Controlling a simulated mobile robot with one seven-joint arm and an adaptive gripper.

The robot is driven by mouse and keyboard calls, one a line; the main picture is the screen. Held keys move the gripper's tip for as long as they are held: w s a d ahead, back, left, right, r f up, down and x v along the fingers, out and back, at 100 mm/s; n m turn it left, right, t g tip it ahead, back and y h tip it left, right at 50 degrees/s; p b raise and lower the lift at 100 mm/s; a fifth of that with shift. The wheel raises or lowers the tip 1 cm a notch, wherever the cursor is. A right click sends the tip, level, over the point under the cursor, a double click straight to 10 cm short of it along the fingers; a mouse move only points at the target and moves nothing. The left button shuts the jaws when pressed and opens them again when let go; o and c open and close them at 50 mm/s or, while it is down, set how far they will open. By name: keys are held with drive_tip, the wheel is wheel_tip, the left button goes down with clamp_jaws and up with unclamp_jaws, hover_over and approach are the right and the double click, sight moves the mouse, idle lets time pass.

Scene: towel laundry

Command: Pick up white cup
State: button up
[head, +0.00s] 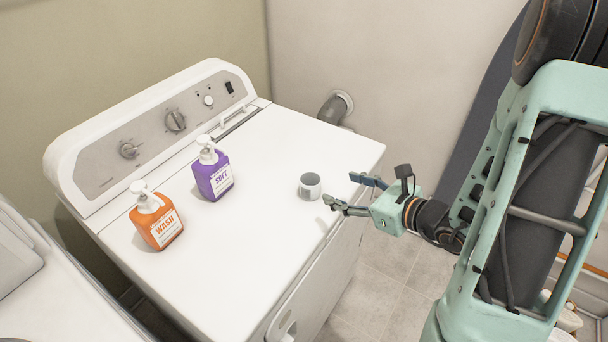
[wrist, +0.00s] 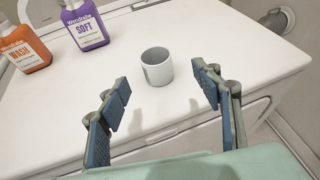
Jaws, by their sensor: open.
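The white cup (head: 310,187) stands upright on top of the white machine (head: 262,240), near its right edge. Its inside looks grey. In the wrist view the cup (wrist: 157,68) is ahead of my gripper (wrist: 163,98), roughly centred between the two fingers and beyond their tips. My gripper (head: 350,194) is open and empty, just right of the cup in the head view. I see no finger touching the cup. None of the cup is covered by the fingers in the wrist view.
An orange WASH bottle (head: 158,216) and a purple SOFT bottle (head: 212,168) stand left of the cup on the machine top. A raised control panel (head: 160,130) runs along the back. The top around the cup is clear. A grey pipe (head: 335,107) meets the wall behind.

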sight(305, 178)
drive_tip(key=shift+a+f+m, duration=0.5)
drive_tip(key=shift+a+m, duration=0.25)
drive_tip(key=shift+m, duration=0.05)
drive_tip(key=shift+w+a+f+b, duration=0.1)
drive_tip(key=shift+w+f+b, duration=0.1)
drive_tip(key=shift+b, duration=0.1)
drive_tip(key=b+x, duration=0.2)
drive_tip(key=b, duration=0.1)
drive_tip(key=shift+w+a+f+b, duration=0.1)
drive_tip(key=shift+w+f+b, duration=0.05)
drive_tip(key=shift+b, duration=0.25)
drive_tip(key=shift+r+p+x, duration=0.1)
drive_tip(key=shift+p+x, duration=0.05)
drive_tip(key=shift+x, duration=0.55)
drive_tip(key=shift+r+p+x, duration=0.15)
drive_tip(key=shift+x, duration=0.6)
drive_tip(key=x, duration=0.5)
drive_tip(key=shift+w+p, duration=0.1)
drive_tip(key=shift+p, duration=0.25)
drive_tip(key=c, duration=1)
